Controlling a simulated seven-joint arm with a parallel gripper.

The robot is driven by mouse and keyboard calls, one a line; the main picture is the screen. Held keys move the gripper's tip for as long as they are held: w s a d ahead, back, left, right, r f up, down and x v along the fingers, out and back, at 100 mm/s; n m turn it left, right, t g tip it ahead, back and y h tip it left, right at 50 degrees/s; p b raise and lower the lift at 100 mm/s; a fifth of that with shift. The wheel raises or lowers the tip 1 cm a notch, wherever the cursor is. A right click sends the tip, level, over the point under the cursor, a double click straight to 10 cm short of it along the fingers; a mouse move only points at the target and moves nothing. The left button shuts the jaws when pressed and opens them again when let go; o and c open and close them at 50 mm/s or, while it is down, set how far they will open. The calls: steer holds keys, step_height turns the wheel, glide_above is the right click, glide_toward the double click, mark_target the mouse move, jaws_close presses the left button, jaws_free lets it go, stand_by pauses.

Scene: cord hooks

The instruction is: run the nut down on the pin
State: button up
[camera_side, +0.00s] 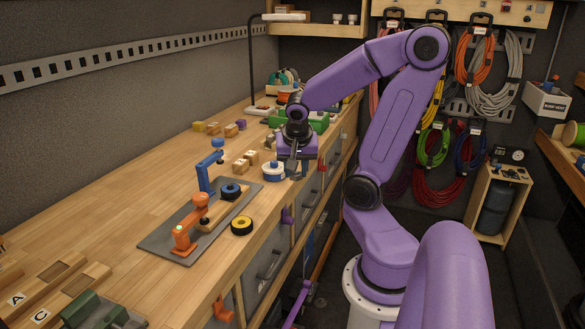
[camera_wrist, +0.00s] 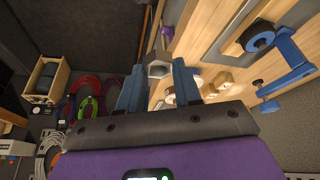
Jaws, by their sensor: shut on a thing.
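My gripper (camera_wrist: 157,78) shows its two blue fingers in the wrist view, with a grey six-sided nut (camera_wrist: 157,70) between their tips. The fingers are shut on the nut. In the side view my gripper (camera_side: 294,170) is above the bench's front edge, just right of a white and blue round item (camera_side: 273,171). The nut is too small to make out clearly there. I cannot pick out the pin in either view, and I cannot tell whether the nut touches it.
A grey plate (camera_side: 158,241) carries an orange clamp (camera_side: 184,236), a blue clamp (camera_side: 206,172) and a blue ring (camera_side: 231,190). A yellow and black roll (camera_side: 242,226) lies beside it. Wooden blocks (camera_side: 241,165) stand left of my gripper.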

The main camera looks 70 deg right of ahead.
steer(key=shift+w+a+r, duration=0.1)
steer(key=shift+w+r, duration=0.1)
steer(key=shift+w, duration=0.05)
glide_above(230, 185)
steer(key=shift+s+f, duration=0.15)
steer(key=shift+s, duration=0.1)
steer(key=shift+w+f, duration=0.2)
steer(key=shift+w, duration=0.05)
steer(key=shift+f, duration=2.55)
steer(key=shift+f, duration=0.5)
